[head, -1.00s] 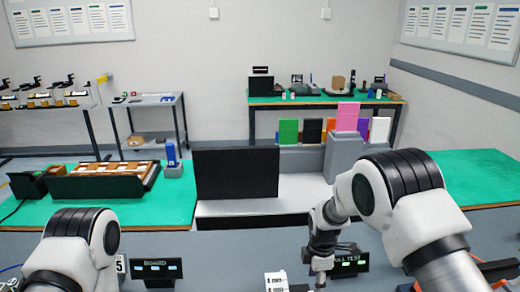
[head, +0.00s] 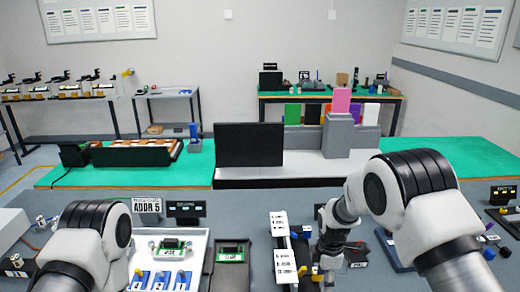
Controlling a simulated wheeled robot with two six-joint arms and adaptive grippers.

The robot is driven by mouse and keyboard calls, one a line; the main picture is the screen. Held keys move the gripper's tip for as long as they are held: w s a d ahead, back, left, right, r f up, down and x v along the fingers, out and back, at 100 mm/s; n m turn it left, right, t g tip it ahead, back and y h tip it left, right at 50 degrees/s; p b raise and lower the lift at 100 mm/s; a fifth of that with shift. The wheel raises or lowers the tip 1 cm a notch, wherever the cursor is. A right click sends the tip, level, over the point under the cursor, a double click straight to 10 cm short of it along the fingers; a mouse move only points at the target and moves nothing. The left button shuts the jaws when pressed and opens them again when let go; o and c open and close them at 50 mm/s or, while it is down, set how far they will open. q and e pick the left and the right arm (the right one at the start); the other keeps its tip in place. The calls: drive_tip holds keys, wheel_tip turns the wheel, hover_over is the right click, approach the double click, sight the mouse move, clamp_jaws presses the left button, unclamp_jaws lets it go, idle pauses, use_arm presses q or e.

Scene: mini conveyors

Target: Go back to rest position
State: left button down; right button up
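My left arm (head: 85,245) comes in at the bottom left, beside the white tray. Its gripper is out of the picture. My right arm (head: 420,210) comes in from the right and bends down over the grey bench. My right gripper (head: 325,268) points down between the white numbered strip and a small black device, low over the bench. Its fingers are small and partly hidden, so I cannot tell whether they are open or hold anything.
The grey bench (head: 235,203) carries a white tray (head: 198,240) with a green board and connectors, a second green board (head: 231,253), a white numbered strip (head: 283,248) and an ADDR 5 sign (head: 146,205). A black screen (head: 248,145) stands behind. Dark devices lie at right.

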drive_tip(key=s+d+f+m+g+b, duration=0.2)
drive_tip(key=s+d+f+b, duration=0.1)
drive_tip(key=s+f, duration=0.75)
drive_tip(key=s+d+f+m+g+b, duration=0.2)
drive_tip(key=s+d+f, duration=0.1)
drive_tip(key=s+f, duration=0.75)
use_arm(q)
wheel_tip(320, 180, down, 7)
drive_tip(key=w+b, duration=0.1)
use_arm(e)
drive_tip(key=s+d+r+m+t, duration=0.1)
drive_tip(key=s+m+t, duration=0.3)
drive_tip(key=s+m, duration=0.9)
drive_tip(key=shift+d+m, duration=0.3)
drive_tip(key=shift+m, duration=0.6)
use_arm(q)
drive_tip(key=shift+s+r, duration=0.15)
use_arm(e)
drive_tip(key=shift+s+r, duration=0.15)
